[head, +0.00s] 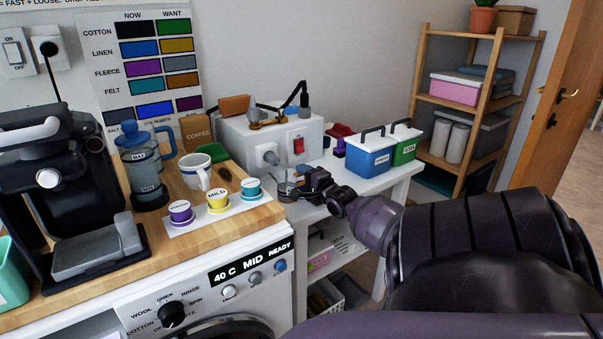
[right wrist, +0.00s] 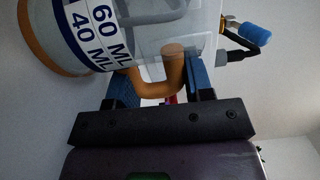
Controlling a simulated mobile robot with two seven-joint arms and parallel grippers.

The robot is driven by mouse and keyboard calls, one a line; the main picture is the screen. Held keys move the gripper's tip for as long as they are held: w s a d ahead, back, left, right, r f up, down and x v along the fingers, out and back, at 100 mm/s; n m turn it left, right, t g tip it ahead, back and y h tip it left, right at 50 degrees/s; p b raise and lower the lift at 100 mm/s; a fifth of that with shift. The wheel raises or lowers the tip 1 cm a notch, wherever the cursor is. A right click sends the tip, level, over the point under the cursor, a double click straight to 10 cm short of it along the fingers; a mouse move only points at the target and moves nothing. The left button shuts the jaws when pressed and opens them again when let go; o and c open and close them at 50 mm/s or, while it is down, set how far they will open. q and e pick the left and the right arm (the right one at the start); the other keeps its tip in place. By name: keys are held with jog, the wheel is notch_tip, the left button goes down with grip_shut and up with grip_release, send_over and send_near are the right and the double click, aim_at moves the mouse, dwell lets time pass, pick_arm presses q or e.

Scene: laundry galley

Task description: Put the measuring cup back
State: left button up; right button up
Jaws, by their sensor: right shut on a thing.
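The measuring cup (right wrist: 85,30) is clear, with a blue-and-white scale reading 60 ML and 40 ML, an orange rim or base and an orange handle. My right gripper (right wrist: 155,92) is shut on its handle in the right wrist view. In the head view the cup (head: 288,187) shows small at the tip of my right gripper (head: 308,186), in front of the white box and beside the wooden board's right edge. I cannot tell whether it touches the surface below. My left gripper is not in view.
The wooden board (head: 95,266) holds a coffee machine (head: 50,190), a blue press (head: 145,165), a white mug (head: 196,170) and a tray of coloured pods (head: 214,208). A white box with a red switch (head: 297,145) stands behind the cup. Blue (head: 370,157) and green (head: 404,145) caddies stand right.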

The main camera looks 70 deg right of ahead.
jog(key=o, duration=1.3)
jog(key=shift+s+a+r, duration=0.1)
jog(key=shift+s+a, duration=0.05)
jog(key=shift+s, duration=0.05)
jog(key=p+v, duration=0.2)
jog(key=v, duration=0.9)
jog(key=shift+s+a+p, duration=0.1)
jog(key=shift+s+p, duration=0.15)
jog(key=shift+p, duration=0.1)
jog(key=shift+s, duration=0.1)
